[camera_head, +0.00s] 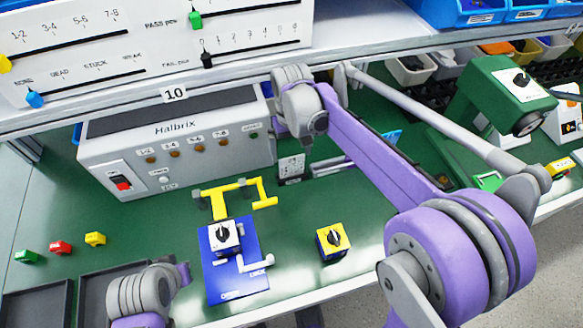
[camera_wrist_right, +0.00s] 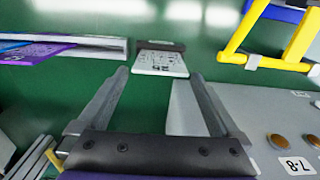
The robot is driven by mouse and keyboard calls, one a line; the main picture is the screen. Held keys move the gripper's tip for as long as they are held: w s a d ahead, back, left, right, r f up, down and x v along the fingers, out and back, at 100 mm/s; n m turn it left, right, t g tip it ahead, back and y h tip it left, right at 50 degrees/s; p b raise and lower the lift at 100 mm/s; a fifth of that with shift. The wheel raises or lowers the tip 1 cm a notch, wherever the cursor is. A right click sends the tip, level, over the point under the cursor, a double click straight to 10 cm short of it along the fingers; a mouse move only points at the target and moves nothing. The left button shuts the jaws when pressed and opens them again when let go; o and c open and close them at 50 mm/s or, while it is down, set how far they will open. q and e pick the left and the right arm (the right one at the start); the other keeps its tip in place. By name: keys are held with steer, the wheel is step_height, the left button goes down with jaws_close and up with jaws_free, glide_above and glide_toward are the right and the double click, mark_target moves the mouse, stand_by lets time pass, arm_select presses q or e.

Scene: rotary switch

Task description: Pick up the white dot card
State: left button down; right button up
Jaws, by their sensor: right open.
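A white card with dark marks (camera_wrist_right: 160,62) sits in a dark holder (camera_wrist_right: 160,45) in the right wrist view. It also shows in the head view (camera_head: 291,166), standing on the green bench in front of the grey box. I cannot make out clear dots on it. My right gripper (camera_wrist_right: 158,75) is open and empty. Its fingers point at the card, which lies beyond and between the two fingertips, apparently apart from them. My left gripper (camera_head: 184,271) is at the lower left, far from the card.
The grey Halbrix box (camera_head: 175,140) stands left of the card. A yellow bracket (camera_head: 238,194), a blue switch plate (camera_head: 232,275) and a yellow switch block (camera_head: 333,241) are in front. A purple card (camera_wrist_right: 40,52) lies beside it. A green machine (camera_head: 500,95) is at right.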

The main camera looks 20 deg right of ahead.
mark_target(292, 166)
step_height(292, 166, down, 5)
steer(key=shift+s+f, duration=0.1)
steer(key=shift+f, duration=0.05)
steer(key=c, duration=1)
